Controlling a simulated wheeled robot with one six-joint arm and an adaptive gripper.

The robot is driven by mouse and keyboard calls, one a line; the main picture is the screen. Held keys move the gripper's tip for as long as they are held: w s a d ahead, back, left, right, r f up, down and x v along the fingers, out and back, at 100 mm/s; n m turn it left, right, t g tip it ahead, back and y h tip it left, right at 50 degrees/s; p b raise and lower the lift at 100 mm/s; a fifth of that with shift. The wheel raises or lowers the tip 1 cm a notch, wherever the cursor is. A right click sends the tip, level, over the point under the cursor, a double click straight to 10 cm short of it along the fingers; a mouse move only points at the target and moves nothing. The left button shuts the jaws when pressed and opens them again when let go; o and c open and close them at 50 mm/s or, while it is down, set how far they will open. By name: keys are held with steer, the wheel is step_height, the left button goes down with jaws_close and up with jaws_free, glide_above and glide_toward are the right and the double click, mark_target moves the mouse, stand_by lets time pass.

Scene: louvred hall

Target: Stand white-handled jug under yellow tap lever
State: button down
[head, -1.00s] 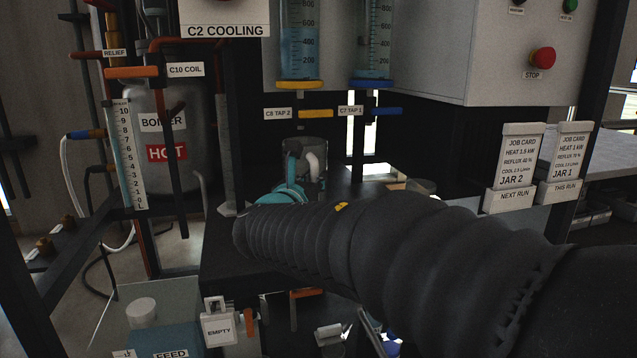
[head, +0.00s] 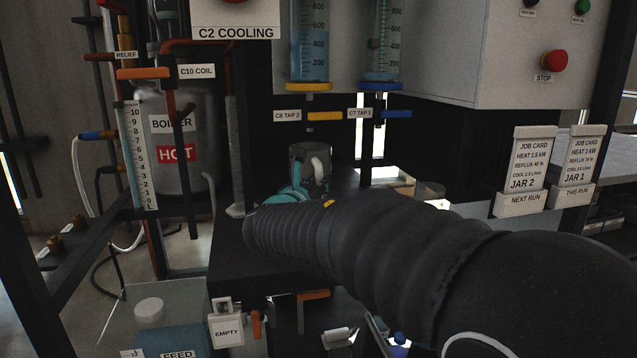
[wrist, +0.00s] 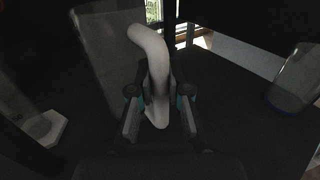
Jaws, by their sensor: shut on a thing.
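The clear jug (head: 299,156) with the white handle (head: 318,167) stands upright above the dark bench, below the yellow tap lever (head: 325,116) in the head view. I cannot tell whether its base touches the bench. My gripper (wrist: 160,93) is shut on the white handle (wrist: 152,50) in the wrist view, with one finger on each side. The jug's faint clear wall (wrist: 108,50) lies beyond the handle. In the head view my teal-marked gripper (head: 297,186) is partly hidden by my arm. The yellow lever belongs to the tap labelled C8 TAP 2.
The blue tap lever (head: 397,114) is right of the yellow one. Another clear vessel (wrist: 296,80) stands to the right on the dark bench (head: 240,262). A measuring cylinder (head: 234,160) stands left, near the boiler marked HOT (head: 175,125).

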steer(key=c, duration=1)
jaws_free()
steer(key=shift+c, duration=0.2)
steer(key=shift+s, duration=0.15)
steer(key=s, duration=0.6)
steer(key=shift+s, duration=0.4)
steer(key=v, duration=1.2)
